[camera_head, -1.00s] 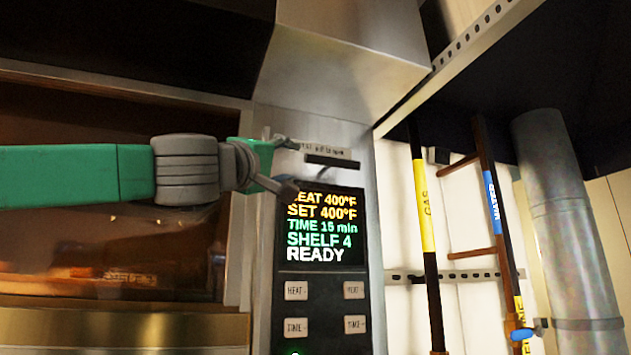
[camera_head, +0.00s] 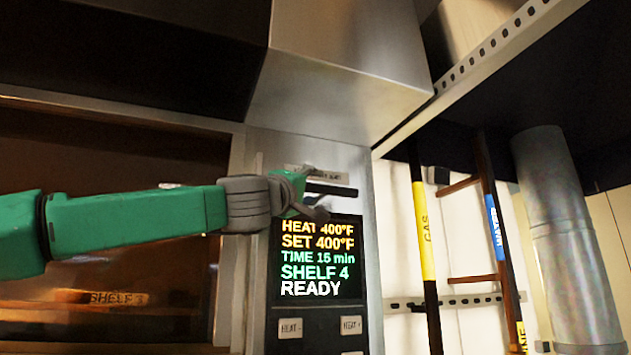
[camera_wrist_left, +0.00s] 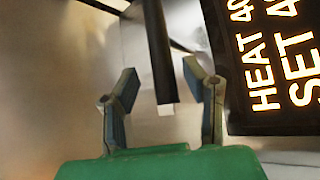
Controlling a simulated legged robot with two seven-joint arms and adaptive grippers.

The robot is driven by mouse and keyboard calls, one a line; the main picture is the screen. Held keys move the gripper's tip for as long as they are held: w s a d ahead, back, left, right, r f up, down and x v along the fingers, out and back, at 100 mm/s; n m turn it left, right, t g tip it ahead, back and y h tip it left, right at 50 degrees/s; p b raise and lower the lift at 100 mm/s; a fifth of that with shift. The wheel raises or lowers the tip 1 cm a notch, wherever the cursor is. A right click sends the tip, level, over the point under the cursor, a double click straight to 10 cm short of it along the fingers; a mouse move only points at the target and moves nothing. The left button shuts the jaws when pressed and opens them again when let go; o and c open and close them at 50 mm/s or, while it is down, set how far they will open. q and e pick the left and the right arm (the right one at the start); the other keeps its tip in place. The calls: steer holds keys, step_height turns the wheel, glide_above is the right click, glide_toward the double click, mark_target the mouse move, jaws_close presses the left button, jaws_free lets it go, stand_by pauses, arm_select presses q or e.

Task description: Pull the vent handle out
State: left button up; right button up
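The vent handle (camera_head: 331,190) is a short black bar on the steel oven panel, just below a small label and above the display. In the left wrist view the handle (camera_wrist_left: 158,50) runs down between my fingers, with its pale end toward me. My left gripper (camera_head: 315,192) is at the handle's left end, one finger above and one below. In the left wrist view the left gripper (camera_wrist_left: 160,82) is open, with gaps on both sides of the bar. My right gripper is out of view.
The lit display (camera_head: 318,258) sits right below the handle, with buttons (camera_head: 290,328) under it. A steel hood box (camera_head: 340,85) juts out above. The glass oven door (camera_head: 110,270) is at left. Gas and water pipes (camera_head: 425,230) stand at right.

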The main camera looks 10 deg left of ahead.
arm_select(q)
steer(key=shift+w+a, duration=0.3)
steer(key=shift+a, duration=0.35)
steer(key=shift+w+a+f, duration=0.15)
steer(key=shift+w+a, duration=0.05)
steer(key=shift+w, duration=0.05)
steer(key=shift+d, duration=0.55)
jaws_close()
steer(key=shift+s+d, duration=0.25)
steer(key=shift+s, duration=0.15)
steer(key=s+d+b, duration=0.1)
steer(key=s+d, duration=0.3)
steer(key=s, duration=0.1)
steer(key=shift+f+b, duration=0.3)
steer(key=shift+b, duration=0.05)
steer(key=shift+c, duration=0.3)
jaws_free()
steer(key=shift+s, duration=0.1)
steer(key=shift+o, duration=0.3)
steer(key=shift+s+r, duration=0.1)
steer(key=shift+s, duration=0.05)
steer(key=shift+d+r, duration=0.15)
steer(key=shift+r, duration=0.05)
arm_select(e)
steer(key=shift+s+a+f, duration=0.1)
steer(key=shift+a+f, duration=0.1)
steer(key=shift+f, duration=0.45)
